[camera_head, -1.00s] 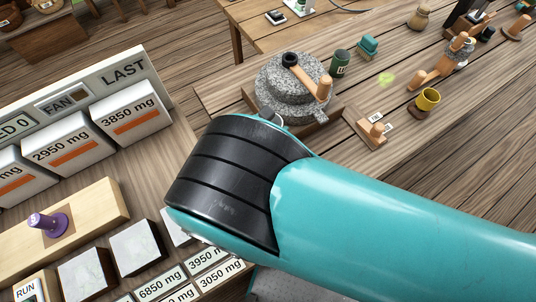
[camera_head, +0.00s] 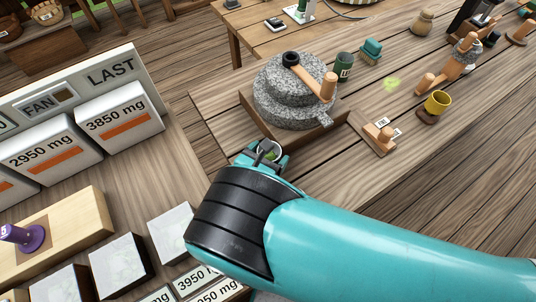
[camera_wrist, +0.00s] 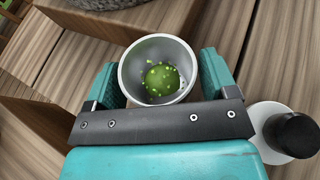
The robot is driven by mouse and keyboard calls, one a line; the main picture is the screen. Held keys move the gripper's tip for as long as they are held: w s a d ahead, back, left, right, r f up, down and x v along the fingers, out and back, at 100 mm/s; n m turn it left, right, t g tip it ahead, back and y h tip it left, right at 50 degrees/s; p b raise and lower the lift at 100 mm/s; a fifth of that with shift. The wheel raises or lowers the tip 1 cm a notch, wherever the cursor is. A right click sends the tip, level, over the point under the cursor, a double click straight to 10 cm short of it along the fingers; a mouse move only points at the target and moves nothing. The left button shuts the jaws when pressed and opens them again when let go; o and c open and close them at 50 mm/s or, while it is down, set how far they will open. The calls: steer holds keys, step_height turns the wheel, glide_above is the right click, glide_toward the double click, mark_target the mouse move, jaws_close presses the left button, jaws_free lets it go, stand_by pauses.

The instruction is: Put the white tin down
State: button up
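The white tin (camera_wrist: 128,72) is a round, open, pale metallic cup with lumpy green contents, upright between my gripper's fingers in the wrist view. My gripper (camera_wrist: 160,80) has one teal finger on each side of it and looks shut on it. In the head view my gripper (camera_head: 264,152) is just in front of the stone mill, with the tin's green contents barely showing between the fingers. The tin's underside is hidden, so I cannot tell whether it touches the wood.
The stone mill (camera_head: 285,105) stands on a wooden base just beyond my gripper. A dark green can (camera_head: 343,66), a wooden stamp (camera_head: 377,138) and a yellow cup (camera_head: 437,102) stand to the right. White blocks (camera_head: 120,262) and a labelled panel (camera_head: 84,78) fill the left counter.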

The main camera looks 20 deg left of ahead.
steer(key=shift+o, duration=0.8)
steer(key=b+v, duration=0.2)
steer(key=v, duration=0.4)
steer(key=shift+s+a, duration=0.15)
steer(key=shift+s+r+b, duration=0.35)
steer(key=shift+s, duration=0.2)
steer(key=w+d+r+m+g+h, duration=0.1)
steer(key=w+d+r+m+g, duration=0.5)
steer(key=w+r+m, duration=0.3)
steer(key=w+d+r+m+g+y, duration=0.2)
steer(key=d+r+m+g, duration=0.3)
steer(key=d+r+m, duration=0.4)
steer(key=s+d+r+m+g+y, duration=0.2)
steer(key=s+d+r+m+y, duration=0.4)
steer(key=s+d+r, duration=0.6)
steer(key=s+m, duration=0.2)
steer(key=shift+d+m, duration=0.15)
steer(key=shift+m, duration=0.15)
